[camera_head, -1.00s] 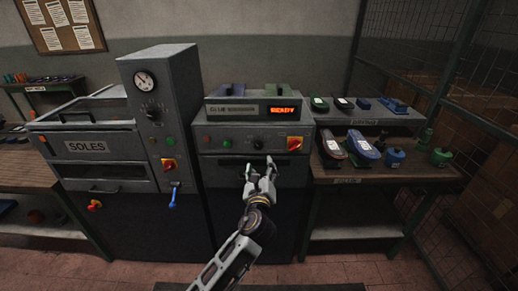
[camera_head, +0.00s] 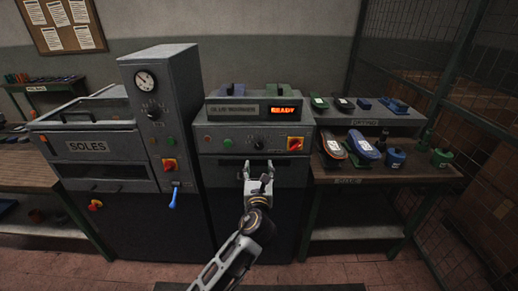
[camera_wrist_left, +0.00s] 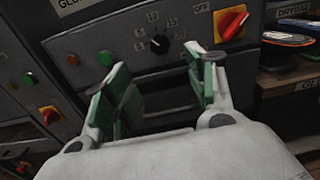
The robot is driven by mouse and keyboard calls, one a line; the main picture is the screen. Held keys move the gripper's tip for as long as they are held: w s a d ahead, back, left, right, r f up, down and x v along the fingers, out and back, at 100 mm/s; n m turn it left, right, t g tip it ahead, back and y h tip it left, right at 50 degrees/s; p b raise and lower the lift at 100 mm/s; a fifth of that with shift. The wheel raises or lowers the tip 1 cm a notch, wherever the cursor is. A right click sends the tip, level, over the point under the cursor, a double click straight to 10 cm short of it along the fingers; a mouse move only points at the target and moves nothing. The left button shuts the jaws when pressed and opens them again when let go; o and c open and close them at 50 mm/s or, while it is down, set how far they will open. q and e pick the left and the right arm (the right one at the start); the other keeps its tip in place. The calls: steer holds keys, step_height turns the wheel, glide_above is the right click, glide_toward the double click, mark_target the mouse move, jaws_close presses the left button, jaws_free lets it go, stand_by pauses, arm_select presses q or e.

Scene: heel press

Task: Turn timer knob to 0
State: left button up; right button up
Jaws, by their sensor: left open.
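The timer knob (camera_head: 259,143) is a small dark round knob on the front panel of the glue machine (camera_head: 221,166). In the left wrist view the knob (camera_wrist_left: 160,44) has a printed scale around it with 5, 10, 15 and 20. I cannot tell its pointer's setting for sure. My left gripper (camera_head: 259,168) is open and empty, just below the knob and apart from it. In the left wrist view its green-padded fingers (camera_wrist_left: 160,86) stand wide apart, with the knob above the gap. My right gripper is not in view.
A red-and-yellow switch (camera_head: 295,143) is right of the knob, a green button (camera_head: 227,143) left. An orange READY display (camera_head: 283,110) is above. The SOLES machine (camera_head: 92,146) with its gauge stands left. A shelf (camera_head: 390,174) with shoes and jars is right.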

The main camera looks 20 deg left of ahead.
arm_select(q)
glide_toward(259, 147)
steer(key=w, duration=0.3)
steer(key=x, duration=0.4)
steer(key=shift+w+a, duration=0.25)
steer(key=shift+a, duration=0.25)
steer(key=shift+x, duration=0.9)
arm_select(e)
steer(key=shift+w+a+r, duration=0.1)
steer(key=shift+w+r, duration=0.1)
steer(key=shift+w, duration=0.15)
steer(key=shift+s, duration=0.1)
